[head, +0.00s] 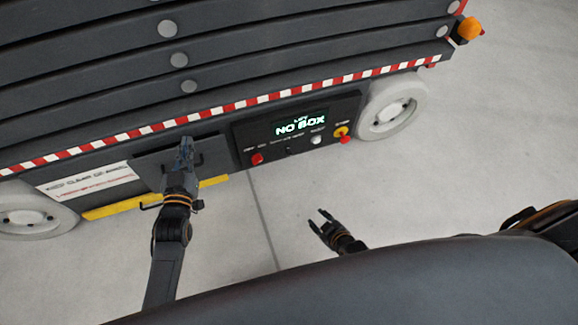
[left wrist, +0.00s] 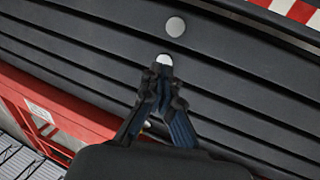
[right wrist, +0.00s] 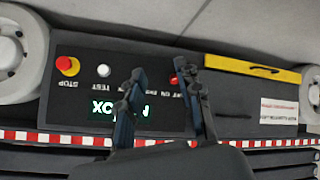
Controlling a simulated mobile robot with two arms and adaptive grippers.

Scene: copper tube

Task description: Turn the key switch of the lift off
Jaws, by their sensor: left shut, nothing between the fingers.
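The lift's dark control panel (head: 240,142) is on its side, with a lit display (head: 300,125) reading NO BOX. A red key switch or knob (head: 257,158) sits at the panel's left end below small OFF and ON lettering; its setting is too small to read. In the right wrist view the red part (right wrist: 176,79) is partly hidden by a finger. My left gripper (head: 185,146) is shut and empty, left of the panel in front of the lift; its fingertips (left wrist: 158,72) meet in the left wrist view. My right gripper (head: 323,221) is open and empty, apart from the panel.
A white button (head: 316,139) and a red stop button on yellow (head: 342,132) are at the panel's right. Pale wheels (head: 392,106) flank the lift. A yellow bar (head: 113,208) runs low on the left. Concrete floor (head: 470,150) is clear at right.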

